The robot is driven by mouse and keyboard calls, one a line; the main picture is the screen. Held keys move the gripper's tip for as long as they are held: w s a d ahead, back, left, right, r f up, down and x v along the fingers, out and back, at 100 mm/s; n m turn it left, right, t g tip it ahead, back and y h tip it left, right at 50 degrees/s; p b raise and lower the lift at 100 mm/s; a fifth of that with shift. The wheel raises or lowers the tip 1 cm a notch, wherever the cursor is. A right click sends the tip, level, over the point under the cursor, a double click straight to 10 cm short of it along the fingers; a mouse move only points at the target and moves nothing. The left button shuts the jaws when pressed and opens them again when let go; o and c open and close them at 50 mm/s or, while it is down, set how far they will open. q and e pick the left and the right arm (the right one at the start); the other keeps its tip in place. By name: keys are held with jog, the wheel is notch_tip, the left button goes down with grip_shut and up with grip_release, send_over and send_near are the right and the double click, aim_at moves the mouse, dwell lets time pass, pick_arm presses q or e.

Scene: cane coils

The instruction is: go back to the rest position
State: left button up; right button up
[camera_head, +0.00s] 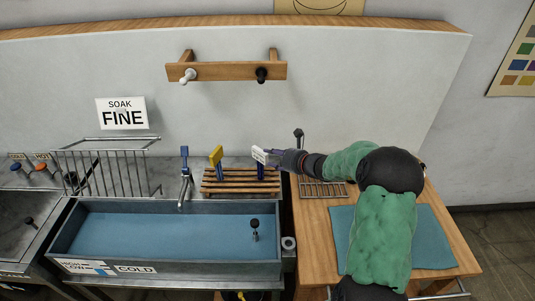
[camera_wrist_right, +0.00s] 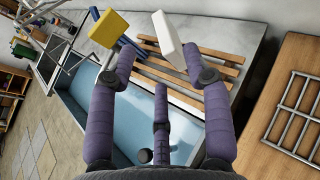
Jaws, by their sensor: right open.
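My right gripper (camera_head: 276,157) reaches in from the right over the right end of the slatted wooden rack (camera_head: 226,188). In the right wrist view its purple fingers (camera_wrist_right: 158,78) are spread open. A white-headed piece (camera_head: 259,154) stands on the rack by the fingertips; its white block (camera_wrist_right: 168,40) shows close to the right finger, and I cannot tell whether they touch. A yellow-headed piece (camera_head: 216,155) stands on the rack to the left, and its yellow block (camera_wrist_right: 108,28) shows beyond the left finger. My left gripper is not in view.
A blue-floored sink (camera_head: 165,232) lies in front of the rack. A wire basket (camera_head: 105,170) stands at the left. A wooden table (camera_head: 310,230) with a metal grid (camera_head: 322,190) and teal mat (camera_head: 435,240) is under my right arm. A peg rail (camera_head: 225,71) hangs on the wall.

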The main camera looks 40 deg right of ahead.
jog(key=shift+s, duration=0.3)
dwell(0.4)
